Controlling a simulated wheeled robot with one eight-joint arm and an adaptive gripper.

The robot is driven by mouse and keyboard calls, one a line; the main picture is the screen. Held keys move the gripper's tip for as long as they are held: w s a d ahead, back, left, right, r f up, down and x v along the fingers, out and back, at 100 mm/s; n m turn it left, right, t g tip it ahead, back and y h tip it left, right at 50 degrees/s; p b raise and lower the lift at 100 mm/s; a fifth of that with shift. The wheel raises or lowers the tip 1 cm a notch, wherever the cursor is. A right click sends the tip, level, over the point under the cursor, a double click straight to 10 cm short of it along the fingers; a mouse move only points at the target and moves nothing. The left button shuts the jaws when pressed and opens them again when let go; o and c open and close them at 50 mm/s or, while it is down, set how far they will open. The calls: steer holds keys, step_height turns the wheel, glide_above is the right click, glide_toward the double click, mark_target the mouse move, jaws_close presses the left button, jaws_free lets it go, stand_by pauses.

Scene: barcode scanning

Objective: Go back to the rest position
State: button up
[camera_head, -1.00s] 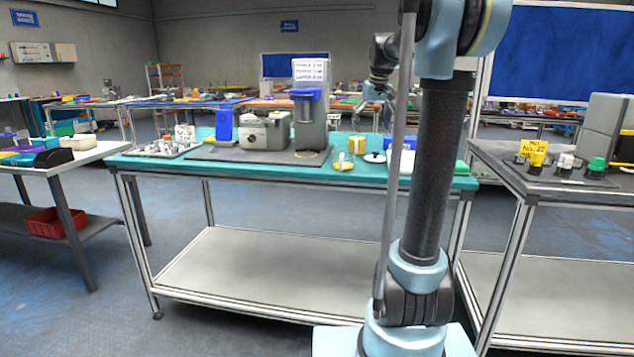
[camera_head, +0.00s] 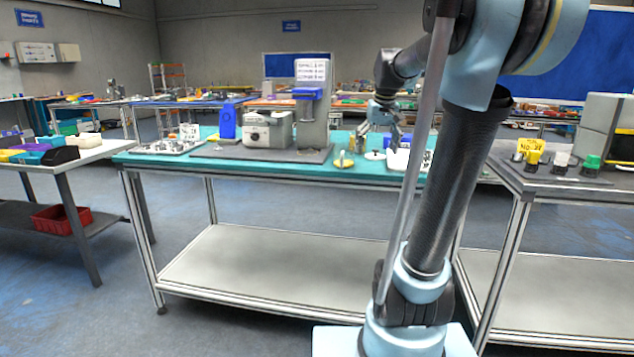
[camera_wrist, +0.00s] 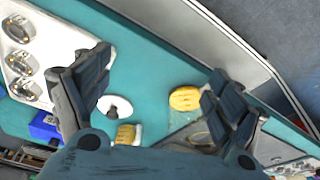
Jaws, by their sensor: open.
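My gripper (camera_head: 379,136) hangs fingers down above the right part of the teal table (camera_head: 170,160) in the head view. In the wrist view its two dark fingers (camera_wrist: 158,88) are spread apart with nothing between them. Below them are a white disc with a dark knob (camera_wrist: 115,107) and a round yellow piece (camera_wrist: 184,98), both apart from the fingers. A yellow ribbed piece (camera_wrist: 127,134) lies near the disc. A white tray (camera_wrist: 62,42) with several metal parts is at the left, partly behind the left finger.
A grey machine (camera_head: 312,118), a white-grey box device (camera_head: 266,130) and a blue stand (camera_head: 227,121) occupy the table's middle. A parts tray (camera_head: 168,147) is at its left end. Side tables stand left (camera_head: 85,150) and right (camera_head: 510,172). The floor between the left and middle tables is clear.

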steer(key=s+f+m, duration=0.1)
steer(key=s+f, duration=2.2)
steer(key=s, duration=0.4)
steer(key=shift+s+f+g, duration=0.25)
steer(key=shift+f+g, duration=0.05)
steer(key=shift+f, duration=0.1)
steer(key=shift+w+f, duration=0.2)
steer(key=shift+w, duration=0.3)
